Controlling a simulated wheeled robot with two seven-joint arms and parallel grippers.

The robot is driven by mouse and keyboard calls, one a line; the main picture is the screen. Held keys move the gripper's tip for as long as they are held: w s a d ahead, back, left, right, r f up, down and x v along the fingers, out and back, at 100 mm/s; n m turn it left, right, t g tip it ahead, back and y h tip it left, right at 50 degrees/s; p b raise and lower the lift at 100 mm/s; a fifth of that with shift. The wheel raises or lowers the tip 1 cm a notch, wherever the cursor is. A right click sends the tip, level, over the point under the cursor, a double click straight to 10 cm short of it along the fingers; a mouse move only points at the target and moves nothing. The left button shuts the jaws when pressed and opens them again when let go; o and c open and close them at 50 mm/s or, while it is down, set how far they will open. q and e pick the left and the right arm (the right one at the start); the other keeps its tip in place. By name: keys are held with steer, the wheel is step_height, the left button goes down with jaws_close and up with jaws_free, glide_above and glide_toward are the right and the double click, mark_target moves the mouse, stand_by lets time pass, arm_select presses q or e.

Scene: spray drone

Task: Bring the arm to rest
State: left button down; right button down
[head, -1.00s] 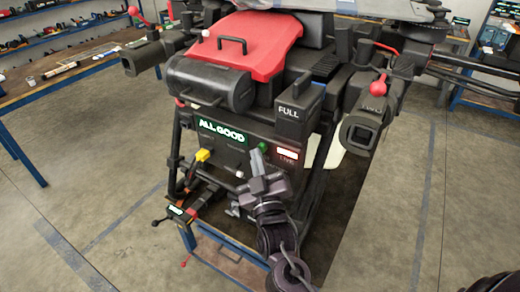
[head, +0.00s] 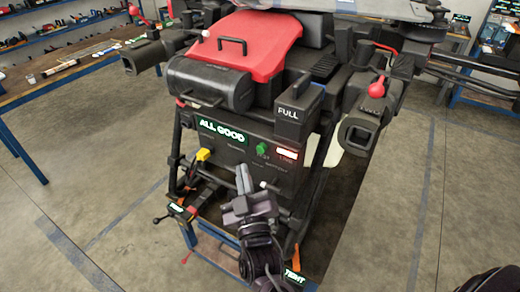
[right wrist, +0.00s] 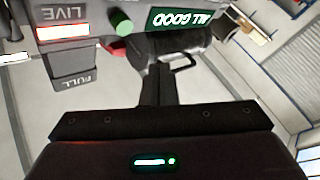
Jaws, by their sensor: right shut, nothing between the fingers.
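The spray drone (head: 235,135) stands on its frame, with a red cover (head: 250,45) on top and a lit sign (head: 222,132) reading ALL GOOD. My right gripper (head: 242,172) is in front of the lower panel, left of and below the green button (head: 262,149), apart from it in the picture. Its fingers are together and hold nothing. In the right wrist view the shut fingers (right wrist: 158,82) point toward the panel, with the green button (right wrist: 121,22) beside them. My left gripper is not in view.
A red-lit LIVE label (head: 287,154) sits right of the button. A FULL block (head: 298,108) juts out above it. A yellow part (head: 203,155) and a TIGHT sign (head: 294,276) are nearby. Floor is open on both sides; a workbench (head: 75,72) stands at the left.

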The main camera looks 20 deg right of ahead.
stand_by(0.5)
step_height(320, 180, down, 33)
steer(key=s+a+n+g+y+b, duration=0.2)
steer(key=s+a+g+y+b, duration=0.15)
steer(key=g, duration=0.35)
steer(key=s+d+f+g, duration=0.2)
steer(key=s+f, duration=0.2)
steer(key=f, duration=0.3)
steer(key=s+d+f+g+b, duration=0.1)
steer(key=s+f+g, duration=0.1)
steer(key=s+f, duration=0.35)
steer(key=s+d+f+g, duration=0.2)
steer(key=f, duration=0.7)
steer(key=s+d+f+m+g, duration=0.1)
steer(key=s+d+f+g, duration=0.1)
steer(key=s+f, duration=0.3)
steer(key=s+d+f+m+g+b, duration=0.1)
steer(key=s+d+f+g, duration=0.1)
steer(key=s, duration=0.9)
steer(key=s+d+f+m+g+b, duration=0.1)
steer(key=s+d+f+g, duration=0.2)
steer(key=s+f, duration=0.4)
steer(key=shift+s+d+f, duration=0.3)
steer(key=shift+s+d, duration=0.3)
steer(key=shift+s, duration=0.05)
